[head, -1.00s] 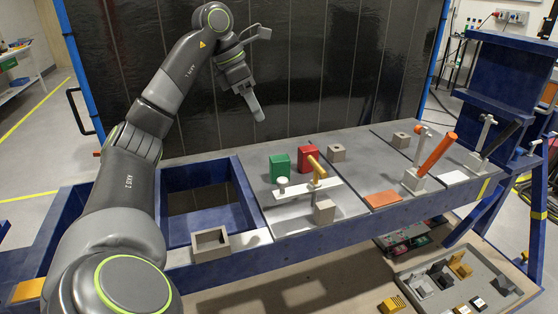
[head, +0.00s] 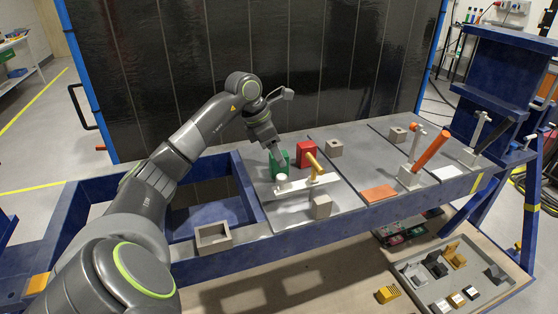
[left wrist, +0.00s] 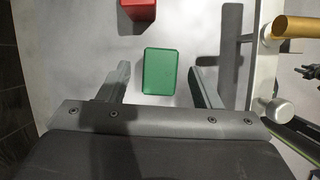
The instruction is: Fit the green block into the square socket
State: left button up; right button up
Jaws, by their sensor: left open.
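The green block (head: 278,166) stands on the grey work surface, behind the white bar of a fixture. My left gripper (head: 281,157) is at the green block from above, open. In the left wrist view the green block (left wrist: 159,72) lies between the two spread fingers of my left gripper (left wrist: 160,68), with a gap on each side. A grey square open-topped socket (head: 214,247) sits at the front edge, left of the fixture, and looks empty.
A red block (head: 306,151) stands just right of the green one. A yellow handle (head: 315,163) and a white bar (head: 300,187) with a white knob are close in front. Grey blocks (head: 334,148) stand nearby. An open blue-framed bay (head: 208,210) lies left.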

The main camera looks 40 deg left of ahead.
pick_arm(q)
jog(key=shift+x, duration=1.2)
jog(key=shift+r, duration=0.1)
grip_shut()
